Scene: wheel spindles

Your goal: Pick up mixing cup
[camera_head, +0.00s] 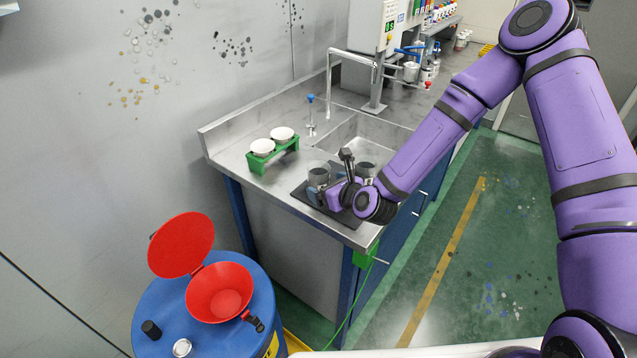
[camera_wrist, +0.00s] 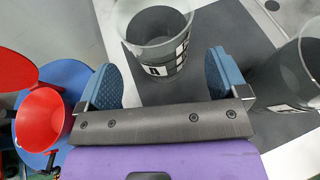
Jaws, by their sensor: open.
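A clear mixing cup with a dark grey inside and a black-and-white printed band (camera_wrist: 155,22) stands upright ahead of my gripper (camera_wrist: 162,78), between its two blue finger pads in the wrist view. The pads are spread apart, and there is a visible gap on each side of the cup. In the head view my gripper (camera_head: 331,193) is low over the counter's near corner, beside a grey cup (camera_head: 318,177). A second similar cup (camera_wrist: 300,65) stands to the right in the wrist view; it also shows in the head view (camera_head: 365,170).
The cups stand on a dark mat (camera_head: 300,193) on the steel counter (camera_head: 231,160). A green rack (camera_head: 258,165) with two white bowls, a sink (camera_head: 350,135) and a tap (camera_head: 331,75) are behind. A blue drum with a red funnel (camera_head: 219,290) stands left, below counter height.

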